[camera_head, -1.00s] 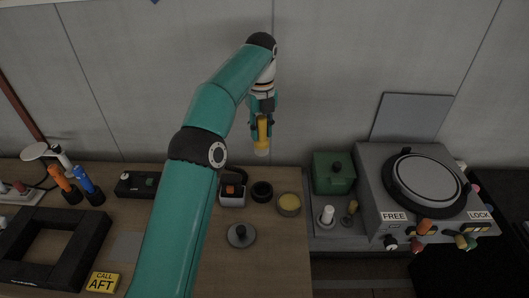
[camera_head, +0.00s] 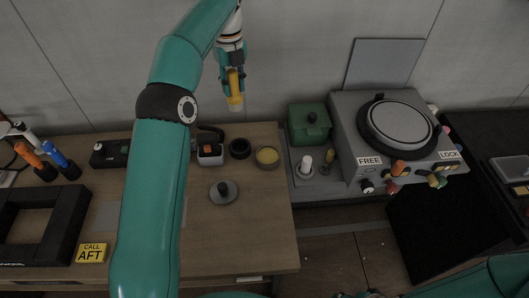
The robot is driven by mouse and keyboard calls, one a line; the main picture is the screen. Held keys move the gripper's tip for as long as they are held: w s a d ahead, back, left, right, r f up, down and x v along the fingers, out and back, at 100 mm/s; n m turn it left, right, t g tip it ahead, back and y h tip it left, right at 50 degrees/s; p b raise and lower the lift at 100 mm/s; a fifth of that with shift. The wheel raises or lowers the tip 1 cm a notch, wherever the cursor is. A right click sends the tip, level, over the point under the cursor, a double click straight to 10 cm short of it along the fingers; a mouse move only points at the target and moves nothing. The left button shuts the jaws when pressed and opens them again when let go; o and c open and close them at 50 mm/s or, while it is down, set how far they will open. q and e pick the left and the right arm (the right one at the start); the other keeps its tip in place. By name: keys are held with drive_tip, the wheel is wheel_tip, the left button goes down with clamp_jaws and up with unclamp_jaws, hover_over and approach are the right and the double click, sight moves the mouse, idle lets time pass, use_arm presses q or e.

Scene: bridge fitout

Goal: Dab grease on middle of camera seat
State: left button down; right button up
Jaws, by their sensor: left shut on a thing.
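My left gripper (camera_head: 233,74) is shut on a yellow-handled dauber (camera_head: 235,88) with a pale tip. It holds the dauber tip down in the air, in front of the back wall. A round tin with yellow contents (camera_head: 267,156), likely the grease, stands open on the wooden table, below and right of the dauber. A black ring (camera_head: 239,148) sits beside the tin. A large round grey plate with a black rim (camera_head: 399,123) tops the grey housing at right. I cannot tell for sure which thing is the camera seat. My right gripper is out of view.
A green lidded box (camera_head: 309,124) and a white peg (camera_head: 304,165) stand between table and housing. A grey knobbed disc (camera_head: 223,192) lies on the table. A black square frame (camera_head: 39,226) and upright blue and orange tools (camera_head: 60,162) are at left.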

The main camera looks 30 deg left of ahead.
use_arm(q)
drive_tip(key=shift+w, duration=0.1)
drive_tip(key=shift+w+f+n, duration=0.15)
drive_tip(key=shift+w+n, duration=0.15)
drive_tip(key=shift+w, duration=0.25)
drive_tip(key=shift+w+f, duration=0.1)
drive_tip(key=shift+f, duration=0.15)
drive_tip(key=shift+s+d+f, duration=0.15)
drive_tip(key=shift+d+f, duration=1.55)
drive_tip(key=shift+f, duration=0.9)
drive_tip(key=shift+s+d+f, duration=0.2)
drive_tip(key=shift+d+f, duration=1.55)
drive_tip(key=shift+f, duration=0.9)
drive_tip(key=shift+s+d+f, duration=0.15)
drive_tip(key=shift+d+f, duration=1.55)
drive_tip(key=shift+f, duration=0.9)
